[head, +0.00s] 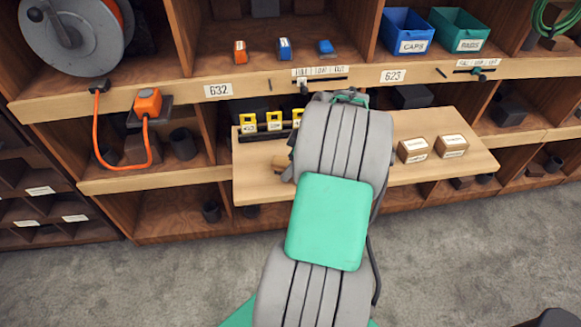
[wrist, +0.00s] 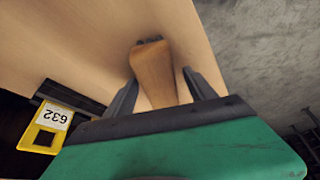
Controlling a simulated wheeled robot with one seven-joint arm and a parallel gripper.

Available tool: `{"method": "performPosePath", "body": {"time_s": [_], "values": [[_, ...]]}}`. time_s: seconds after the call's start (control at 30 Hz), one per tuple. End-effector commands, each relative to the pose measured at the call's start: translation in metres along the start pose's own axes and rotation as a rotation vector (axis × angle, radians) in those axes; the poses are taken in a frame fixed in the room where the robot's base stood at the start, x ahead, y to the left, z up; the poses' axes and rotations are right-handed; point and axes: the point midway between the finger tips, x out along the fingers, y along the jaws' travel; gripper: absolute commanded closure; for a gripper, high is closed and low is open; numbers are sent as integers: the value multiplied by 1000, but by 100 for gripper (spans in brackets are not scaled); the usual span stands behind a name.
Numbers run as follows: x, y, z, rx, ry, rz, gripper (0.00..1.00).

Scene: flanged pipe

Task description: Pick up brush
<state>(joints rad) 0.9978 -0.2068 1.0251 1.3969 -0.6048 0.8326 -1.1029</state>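The brush (wrist: 155,75) shows in the wrist view as a tapered wooden handle with a dark end, over the pale wooden pull-out shelf (wrist: 90,45). My gripper (wrist: 160,80) has its two dark fingers apart, one on each side of the handle. A gap shows between the handle and each finger. The near part of the brush is hidden behind the green gripper body. In the head view my arm covers the gripper and most of the middle of the shelf (head: 260,180).
Yellow tagged blocks (head: 249,123) stand at the shelf's back left; one tag reads 632 in the wrist view (wrist: 45,128). Small cardboard boxes (head: 413,150) sit at the right. A shelf edge (head: 350,76) with sliders runs above. An orange cable (head: 125,167) hangs at the left.

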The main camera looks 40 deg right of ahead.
Motion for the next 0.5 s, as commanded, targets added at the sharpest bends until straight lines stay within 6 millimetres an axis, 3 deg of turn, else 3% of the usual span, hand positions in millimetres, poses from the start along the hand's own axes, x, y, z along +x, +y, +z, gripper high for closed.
{"method": "performPosePath", "body": {"time_s": [0.5], "values": [[0,0,0,0,0,0,79]]}}
